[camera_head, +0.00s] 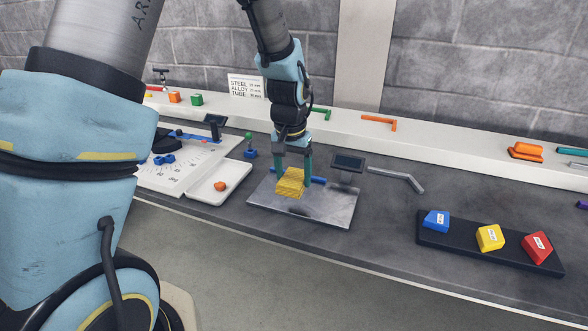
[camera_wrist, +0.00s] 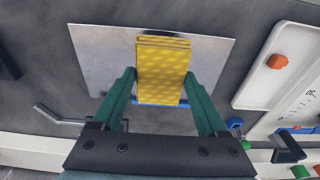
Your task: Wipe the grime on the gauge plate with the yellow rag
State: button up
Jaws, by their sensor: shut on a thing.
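The yellow rag (camera_head: 290,186) is a folded, textured block held between the green fingers of my gripper (camera_head: 293,179). The wrist view also shows the rag (camera_wrist: 162,68) between both fingers. The gauge plate (camera_head: 332,207) is a flat grey metal sheet on the bench, directly below the rag. It also shows in the wrist view (camera_wrist: 98,55), extending past both sides of the rag. The rag is on or just above the plate; I cannot tell which.
A blue strip (camera_wrist: 158,102) lies by the plate's edge. A small dark display (camera_head: 348,162) and a grey bent rod (camera_head: 397,177) are to the right. A white tray (camera_head: 205,194) with an orange piece stands left. A black holder (camera_head: 461,243) carries coloured blocks at right.

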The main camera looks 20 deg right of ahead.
dwell(0.3)
jog(key=b, duration=0.3)
send_over(293, 205)
jog(key=shift+f, duration=2.4)
jog(key=shift+f+b, duration=0.5)
jog(key=shift+f, duration=0.15)
jog(key=o, duration=0.9)
jog(key=shift+r+p, duration=0.35)
jog(key=shift+r, duration=0.05)
jog(key=shift+c, duration=0.3)
